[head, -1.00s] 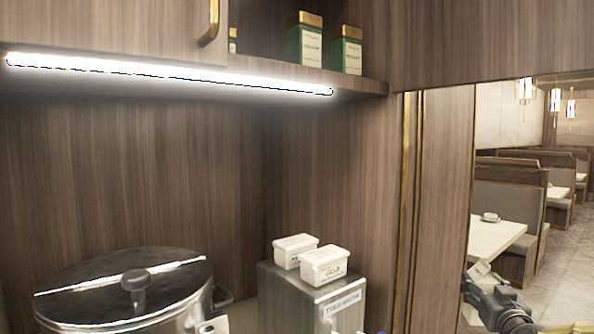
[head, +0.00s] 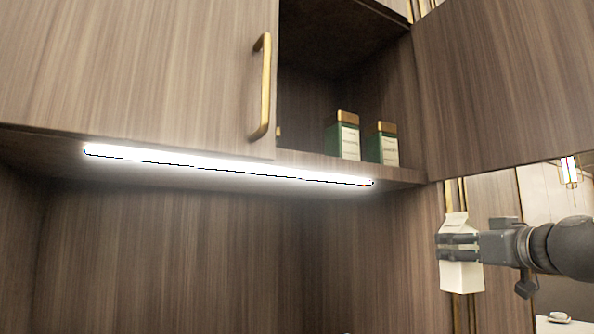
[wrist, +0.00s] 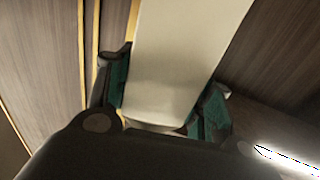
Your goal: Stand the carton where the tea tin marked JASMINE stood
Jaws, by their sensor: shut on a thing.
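A white gable-topped carton (head: 461,274) is held upright in my gripper (head: 458,247), right of and below the open cupboard. In the wrist view the carton (wrist: 180,60) fills the space between my gripper's teal-padded fingers (wrist: 160,100), which are shut on it. Two green tea tins with gold lids stand inside the cupboard: a left tin (head: 345,138) and a right tin (head: 384,146). Their label writing is too small to read. A sliver of a gold-lidded thing (head: 278,133) shows at the edge of the closed door.
The cupboard shelf (head: 400,174) has a lit strip (head: 230,168) under its front. A closed door with a brass handle (head: 263,88) covers the left side. An open door (head: 510,75) sticks out at the right, above my arm.

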